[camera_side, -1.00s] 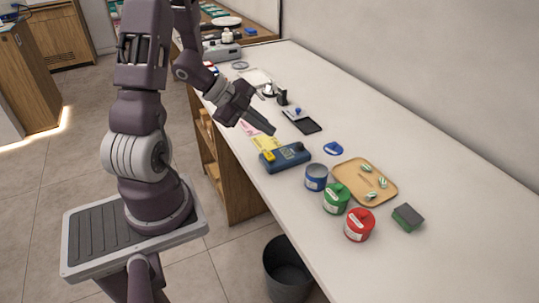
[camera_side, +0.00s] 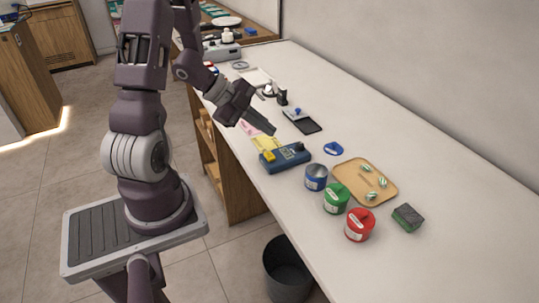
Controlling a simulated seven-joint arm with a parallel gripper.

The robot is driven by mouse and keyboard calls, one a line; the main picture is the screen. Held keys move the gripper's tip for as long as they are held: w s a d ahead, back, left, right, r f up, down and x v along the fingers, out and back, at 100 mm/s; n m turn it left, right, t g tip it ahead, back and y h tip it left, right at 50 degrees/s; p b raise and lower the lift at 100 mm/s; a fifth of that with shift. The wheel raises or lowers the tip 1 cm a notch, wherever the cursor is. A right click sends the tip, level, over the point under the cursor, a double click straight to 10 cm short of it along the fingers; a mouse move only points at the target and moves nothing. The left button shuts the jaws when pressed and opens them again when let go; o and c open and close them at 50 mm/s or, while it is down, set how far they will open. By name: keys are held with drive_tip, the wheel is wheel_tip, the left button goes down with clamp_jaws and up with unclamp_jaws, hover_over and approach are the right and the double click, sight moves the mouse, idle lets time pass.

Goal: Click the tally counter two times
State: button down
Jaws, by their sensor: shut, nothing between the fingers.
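A blue box-like device (camera_side: 286,158) with a yellow part (camera_side: 268,157) at its left end and a dark knob at its right end lies near the front edge of the counter; I take it for the tally counter, though its markings are too small to read. My gripper (camera_side: 272,130) is shut and empty. It points down to the right, and its tips appear above and behind the device, apart from it. The exact height of the gap cannot be told from this view.
Blue (camera_side: 316,177), green (camera_side: 336,198) and red (camera_side: 360,225) cans stand to the right of the device. Behind them is a tan tray (camera_side: 350,170) with small striped items. A dark pad (camera_side: 311,126) lies behind my gripper. The right end of the counter (camera_side: 450,240) is clear.

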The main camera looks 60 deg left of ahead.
sight(266, 154)
drive_tip(key=r+n+h, duration=0.1)
drive_tip(key=n, duration=0.3)
drive_tip(key=r+n+g+h, duration=0.1)
drive_tip(key=n, duration=0.3)
drive_tip(key=r+n+g+h, duration=0.1)
drive_tip(key=n, duration=0.4)
drive_tip(key=shift+w+a+r, duration=0.1)
drive_tip(key=shift+a+r, duration=0.1)
drive_tip(key=shift+r, duration=0.2)
drive_tip(key=shift+f, duration=0.1)
drive_tip(key=shift+f, duration=4.35)
drive_tip(key=shift+f, duration=0.4)
